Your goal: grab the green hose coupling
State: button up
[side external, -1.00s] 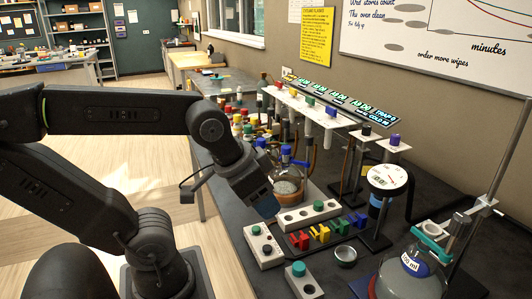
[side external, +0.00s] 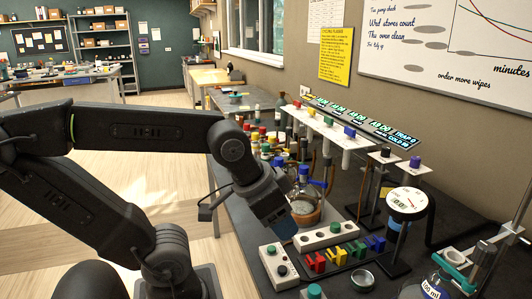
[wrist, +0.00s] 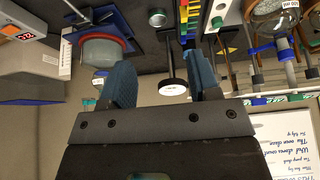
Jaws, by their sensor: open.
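The green hose coupling (side external: 358,249) appears in the side view as a green piece in a low row of coloured pieces, with yellow and red to its left and blue to its right. My gripper (side external: 281,228) is above and to the left of that row, apart from it. In the wrist view my gripper (wrist: 161,82) shows two blue fingers spread wide with nothing between them.
A white block with holes (side external: 322,237) lies behind the row, and another white block (side external: 275,268) lies to its left. A small metal dish (side external: 362,280) sits in front. A flask (side external: 305,208) stands behind my gripper.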

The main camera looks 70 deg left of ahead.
jog(key=w+a+r+n+g+y, duration=0.1)
jog(key=w+a+r+n, duration=0.25)
jog(key=w+a, duration=0.45)
jog(key=w+a+r+n+y, duration=0.2)
jog(key=w+a+r+n, duration=0.15)
jog(key=a, duration=0.75)
jog(key=n+g, duration=0.2)
jog(key=n, duration=0.2)
send_over(265, 145)
jog(key=s+d, duration=0.2)
jog(key=shift+y, duration=0.3)
jog(key=f, duration=0.7)
jog(key=shift+w+a, duration=0.15)
jog(key=shift+w, duration=0.05)
jog(key=shift+w+x, duration=0.1)
jog(key=shift+x, duration=1.3)
jog(key=shift+w+x, duration=0.15)
jog(key=shift+x, duration=1.2)
jog(key=shift+r, duration=0.1)
jog(key=shift+c, duration=0.3)
jog(key=c, duration=0.9)
